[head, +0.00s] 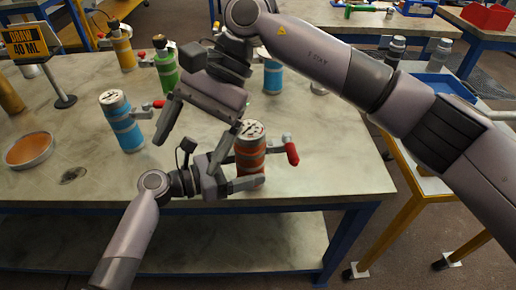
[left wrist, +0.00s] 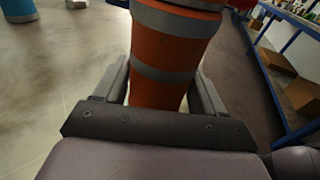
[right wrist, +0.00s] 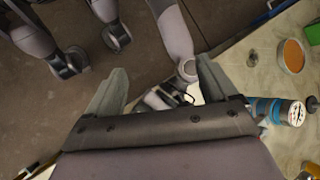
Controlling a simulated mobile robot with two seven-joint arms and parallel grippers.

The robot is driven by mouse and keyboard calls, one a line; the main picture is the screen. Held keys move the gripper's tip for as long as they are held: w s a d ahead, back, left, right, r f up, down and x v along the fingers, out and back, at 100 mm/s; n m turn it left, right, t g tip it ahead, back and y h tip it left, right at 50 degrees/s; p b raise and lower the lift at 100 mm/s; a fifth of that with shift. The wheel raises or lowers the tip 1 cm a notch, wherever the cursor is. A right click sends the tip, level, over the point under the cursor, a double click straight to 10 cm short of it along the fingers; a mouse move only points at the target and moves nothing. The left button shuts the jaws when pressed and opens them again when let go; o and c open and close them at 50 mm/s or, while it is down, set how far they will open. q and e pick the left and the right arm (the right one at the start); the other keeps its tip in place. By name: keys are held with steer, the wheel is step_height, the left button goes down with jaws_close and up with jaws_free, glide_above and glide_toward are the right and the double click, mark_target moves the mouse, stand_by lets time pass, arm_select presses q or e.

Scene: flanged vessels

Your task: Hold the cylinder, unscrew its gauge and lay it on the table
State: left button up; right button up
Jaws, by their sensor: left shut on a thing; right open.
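The orange cylinder (head: 250,158) stands upright near the table's front edge, with a round pale-faced gauge (head: 251,129) on top and a red-handled side valve (head: 291,151). My left gripper (head: 243,168) is shut around the cylinder's body from the left. The left wrist view shows the orange and grey body (left wrist: 165,60) between its fingers; the gauge is out of that view. My right gripper (head: 187,156) is open and empty, above the table to the left of the cylinder. The right wrist view shows my left arm beyond its fingers (right wrist: 160,75).
A blue cylinder (head: 122,122) with a gauge stands left; green (head: 166,70), yellow (head: 122,50) and another blue one (head: 272,77) stand behind. An orange dish (head: 30,149) and a sign (head: 27,46) are far left. The table (head: 340,160) is bare right of the orange cylinder.

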mark_target(249, 128)
steer(key=w+d+n+t+h, duration=0.1)
steer(key=w+d+h, duration=0.1)
steer(key=w, duration=0.1)
steer(key=w+d+r+n+t+h, duration=0.1)
steer(key=w+d+t+h, duration=0.1)
steer(key=w+d, duration=0.1)
steer(key=w+d+r+n+t+h, duration=0.1)
steer(key=w+d+t, duration=0.1)
steer(key=w+d, duration=0.1)
steer(key=shift+d+n+h, duration=0.2)
steer(key=shift+n+h, duration=0.1)
steer(key=shift+h, duration=0.1)
steer(key=shift+w+d+t, duration=0.1)
steer(key=shift+t, duration=0.2)
steer(key=shift+f, duration=3.45)
